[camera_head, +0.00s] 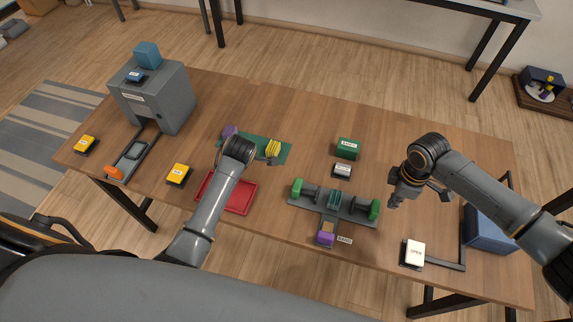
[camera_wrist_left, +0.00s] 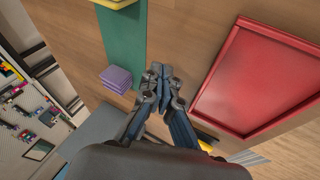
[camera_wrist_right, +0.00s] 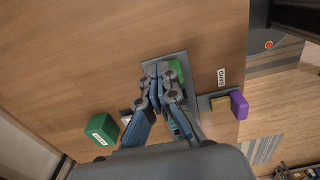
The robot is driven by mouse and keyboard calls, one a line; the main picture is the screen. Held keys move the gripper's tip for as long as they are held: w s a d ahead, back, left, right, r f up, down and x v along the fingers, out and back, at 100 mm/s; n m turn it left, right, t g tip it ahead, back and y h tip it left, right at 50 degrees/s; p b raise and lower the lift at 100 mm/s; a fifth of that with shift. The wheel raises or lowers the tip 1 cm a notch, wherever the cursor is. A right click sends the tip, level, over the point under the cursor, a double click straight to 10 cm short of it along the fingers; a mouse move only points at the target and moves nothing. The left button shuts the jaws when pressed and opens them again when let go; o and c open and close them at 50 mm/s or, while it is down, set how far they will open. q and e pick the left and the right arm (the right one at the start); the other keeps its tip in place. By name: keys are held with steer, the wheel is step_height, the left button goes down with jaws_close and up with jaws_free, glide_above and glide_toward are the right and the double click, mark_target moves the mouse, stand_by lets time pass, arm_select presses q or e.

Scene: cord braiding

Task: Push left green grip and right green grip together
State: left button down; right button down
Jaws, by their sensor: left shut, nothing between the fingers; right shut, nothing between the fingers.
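The left green grip (camera_head: 297,187) and the right green grip (camera_head: 375,210) stand at opposite ends of a grey fixture (camera_head: 311,205), clearly apart. A small green part (camera_head: 335,199) sits between them. My right gripper (camera_head: 394,203) is shut and empty, right of the right green grip in the head view. In the right wrist view its closed fingertips (camera_wrist_right: 160,73) overlap a green grip (camera_wrist_right: 177,70), so contact cannot be told. My left gripper (camera_head: 272,158) is shut and empty near the yellow bundle; its closed fingertips also show in the left wrist view (camera_wrist_left: 161,76).
A yellow bundle (camera_head: 273,147) and purple block (camera_head: 230,131) are on a green mat (camera_head: 285,155). A red tray (camera_head: 247,200) lies by my left arm. A green box (camera_head: 347,148) stands behind the fixture, a purple block (camera_head: 325,239) in front. A white button (camera_head: 414,252) is front right.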

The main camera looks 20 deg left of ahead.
mark_target(300, 185)
arm_select(q)
steer(key=d+r, duration=0.1)
steer(key=d, duration=0.1)
steer(key=d+g+h, duration=0.1)
steer(key=d, duration=0.2)
steer(key=d+r+n+g, duration=0.1)
steer(key=d, duration=0.1)
steer(key=shift+d+r+h, duration=0.25)
steer(key=shift+r+h, duration=0.1)
steer(key=shift+h, duration=0.05)
steer(key=s+d+r+g+h, duration=0.1)
steer(key=s+d+r+g, duration=0.2)
steer(key=d+r, duration=0.35)
steer(key=shift+d+f, duration=0.2)
steer(key=shift+f, duration=1.4)
steer(key=shift+d+f, duration=0.15)
steer(key=shift+f, duration=1.5)
steer(key=shift+d+f, duration=0.2)
steer(key=shift+f, duration=1.4)
steer(key=shift+d, duration=2.1)
arm_select(e)
steer(key=shift+f, duration=2.7)
